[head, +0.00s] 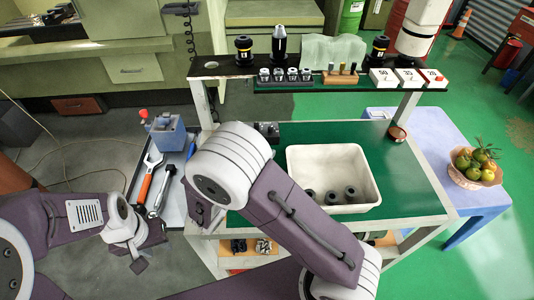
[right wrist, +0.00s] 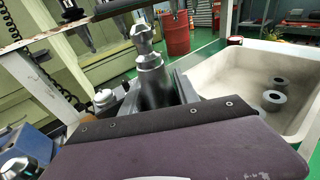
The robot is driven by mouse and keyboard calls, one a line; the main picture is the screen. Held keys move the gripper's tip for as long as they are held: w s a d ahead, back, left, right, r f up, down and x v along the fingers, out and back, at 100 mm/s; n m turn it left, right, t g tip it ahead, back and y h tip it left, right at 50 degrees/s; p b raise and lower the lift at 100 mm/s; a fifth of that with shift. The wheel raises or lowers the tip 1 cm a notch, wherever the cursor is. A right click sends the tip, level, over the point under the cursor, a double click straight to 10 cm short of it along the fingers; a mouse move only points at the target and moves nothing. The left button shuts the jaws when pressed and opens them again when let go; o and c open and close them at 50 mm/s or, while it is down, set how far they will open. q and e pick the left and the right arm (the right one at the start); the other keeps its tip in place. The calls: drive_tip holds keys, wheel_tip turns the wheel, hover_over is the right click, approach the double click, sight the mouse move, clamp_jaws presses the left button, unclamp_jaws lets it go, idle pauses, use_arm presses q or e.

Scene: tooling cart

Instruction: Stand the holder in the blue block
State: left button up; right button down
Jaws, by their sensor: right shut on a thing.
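The holder (right wrist: 152,82) is a dark grey tapered body with a silvery knobbed top, seen in the right wrist view. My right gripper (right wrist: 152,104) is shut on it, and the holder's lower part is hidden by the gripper. In the head view my right arm link hides most of this gripper. The blue block (head: 168,136) stands on the left side of the cart. A blue piece at the lower left of the right wrist view (right wrist: 30,145) looks like the same block, apart from the holder. My left gripper (head: 140,255) is low at the left, away from the block; its jaw opening is unclear.
A grey side tray (head: 173,205) holds a wrench (head: 148,178) and other tools beside the block. A white bin (head: 365,165) with several dark rings stands on the green cart top (head: 400,170). A raised shelf (head: 350,82) with holders and small parts crosses the back.

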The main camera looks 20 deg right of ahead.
wheel_tip(320, 180, down, 3)
drive_tip(key=shift+f, duration=0.4)
drive_tip(key=shift+f, duration=0.1)
drive_tip(key=c, duration=0.9)
unclamp_jaws()
drive_tip(key=shift+s, duration=0.1)
drive_tip(key=shift+a, duration=0.1)
drive_tip(key=b+v, duration=0.1)
drive_tip(key=v, duration=1.1)
